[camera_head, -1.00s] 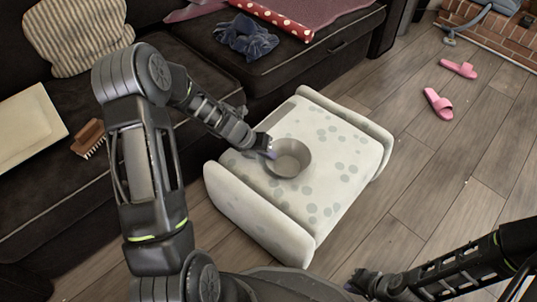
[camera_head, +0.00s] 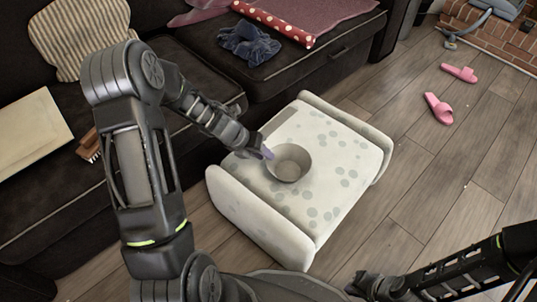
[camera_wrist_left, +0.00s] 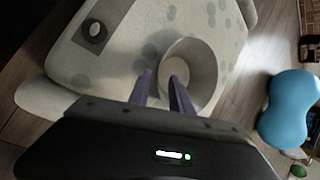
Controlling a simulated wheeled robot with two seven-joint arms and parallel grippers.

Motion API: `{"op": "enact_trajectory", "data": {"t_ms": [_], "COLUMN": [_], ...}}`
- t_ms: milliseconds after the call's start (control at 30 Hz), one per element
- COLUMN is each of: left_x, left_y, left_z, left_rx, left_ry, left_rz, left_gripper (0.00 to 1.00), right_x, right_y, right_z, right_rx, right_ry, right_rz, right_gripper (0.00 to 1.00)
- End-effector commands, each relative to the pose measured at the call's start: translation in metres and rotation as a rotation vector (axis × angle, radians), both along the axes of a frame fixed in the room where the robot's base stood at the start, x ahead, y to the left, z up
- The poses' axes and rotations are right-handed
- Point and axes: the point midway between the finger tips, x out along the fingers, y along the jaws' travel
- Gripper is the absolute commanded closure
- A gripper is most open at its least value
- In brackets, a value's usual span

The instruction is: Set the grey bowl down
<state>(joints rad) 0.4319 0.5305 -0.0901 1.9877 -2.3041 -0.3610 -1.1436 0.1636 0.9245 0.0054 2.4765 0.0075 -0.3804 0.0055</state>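The grey bowl (camera_head: 289,163) sits upright on the pale spotted ottoman (camera_head: 335,190). In the left wrist view the bowl (camera_wrist_left: 203,68) is just beyond my fingers. My left gripper (camera_head: 266,151) is at the bowl's left rim. In the left wrist view its two purple fingers (camera_wrist_left: 160,88) stand apart: one outside the bowl's near side, the other overlapping its opening. I cannot tell whether a finger touches the rim. My right gripper (camera_head: 358,284) is low at the bottom edge, away from the bowl; its fingers are not clear.
A dark sofa (camera_head: 190,140) runs behind, with a blue cloth (camera_head: 249,42), a brush (camera_head: 89,146) and a pale board (camera_head: 30,135). Pink slippers (camera_head: 438,108) lie on the wooden floor. A blue rounded object (camera_wrist_left: 288,110) shows in the left wrist view. The ottoman's right part is clear.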

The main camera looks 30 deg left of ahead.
Motion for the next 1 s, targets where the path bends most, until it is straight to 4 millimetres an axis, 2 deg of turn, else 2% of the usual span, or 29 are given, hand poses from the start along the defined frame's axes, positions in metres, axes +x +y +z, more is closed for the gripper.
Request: {"op": "enact_trajectory", "data": {"t_ms": [33,100,333,467,1000], "left_x": [-0.004,-0.011,-0.027,-0.031,-0.032], "left_y": [0.004,0.009,0.022,0.024,0.025], "left_z": [0.017,0.03,0.06,0.065,0.064], "left_rx": [0.001,0.001,0.0,-0.001,-0.001], "left_ry": [-0.002,-0.001,-0.001,0.0,0.001], "left_rz": [0.001,0.002,0.0,-0.002,-0.001], "left_gripper": [0.75,0.75,0.75,0.75,0.75], "right_x": [-0.001,-0.002,-0.007,-0.008,-0.008], "right_y": [0.0,0.0,0.001,0.002,0.002], "right_z": [0.012,0.02,0.037,0.04,0.039], "right_rx": [0.001,0.001,0.005,0.006,0.007], "right_ry": [0.003,0.007,0.017,0.019,0.019], "right_rz": [0.001,0.004,0.011,0.013,0.013], "right_gripper": [1.0,1.0,1.0,1.0,1.0]}}
